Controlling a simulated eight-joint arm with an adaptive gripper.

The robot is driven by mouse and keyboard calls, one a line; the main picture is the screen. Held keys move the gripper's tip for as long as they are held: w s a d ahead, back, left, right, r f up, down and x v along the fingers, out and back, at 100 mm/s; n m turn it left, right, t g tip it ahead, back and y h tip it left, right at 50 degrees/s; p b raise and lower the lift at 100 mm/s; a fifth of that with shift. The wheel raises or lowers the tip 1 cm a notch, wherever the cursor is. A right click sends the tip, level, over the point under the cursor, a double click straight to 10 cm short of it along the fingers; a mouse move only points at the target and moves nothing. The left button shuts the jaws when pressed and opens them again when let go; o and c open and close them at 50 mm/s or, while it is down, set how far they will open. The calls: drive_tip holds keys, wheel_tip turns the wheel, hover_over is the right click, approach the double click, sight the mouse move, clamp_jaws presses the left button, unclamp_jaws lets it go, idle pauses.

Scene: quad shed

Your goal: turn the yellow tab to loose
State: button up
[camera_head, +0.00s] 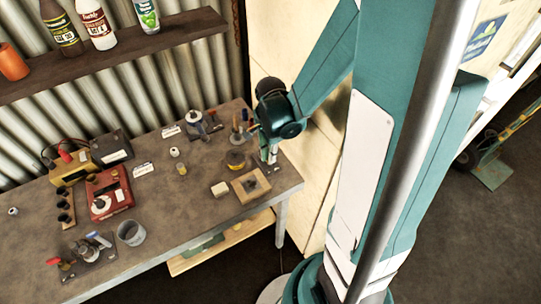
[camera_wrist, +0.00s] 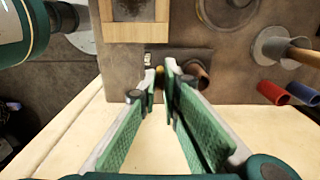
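A small yellow piece (camera_wrist: 159,70), which looks like the yellow tab, shows between my fingertips in the wrist view. It sits on a dark plate (camera_wrist: 190,54) near the bench's edge, beside a brown round part (camera_wrist: 199,77). My gripper (camera_wrist: 160,75) reaches it with its green-padded fingers narrowed to a small gap at the tips. I cannot tell whether the fingertips touch the tab. In the head view my gripper (camera_head: 268,160) points down at the bench's right end, and I cannot make out the tab there.
A wooden-framed block (camera_head: 250,186) lies close to my gripper on the workbench (camera_head: 150,215). A round tin (camera_head: 236,160) and a holder with a wooden-handled tool (camera_wrist: 272,48) stand nearby. Red (camera_wrist: 272,92) and blue (camera_wrist: 302,92) handles are at the wrist view's right. A pale panel (camera_head: 325,140) borders the bench.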

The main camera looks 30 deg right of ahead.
clamp_jaws()
drive_tip(key=shift+n, duration=0.4)
drive_tip(key=n+b, duration=0.2)
drive_tip(key=n, duration=0.1)
drive_tip(key=shift+f, duration=0.1)
drive_tip(key=n+b, duration=0.2)
drive_tip(key=n, duration=0.3)
drive_tip(key=shift+n, duration=0.4)
drive_tip(key=n+b, duration=0.1)
drive_tip(key=n, duration=0.2)
drive_tip(key=shift+n, duration=0.3)
drive_tip(key=shift+n+b, duration=0.6)
drive_tip(key=shift+n, duration=1.3)
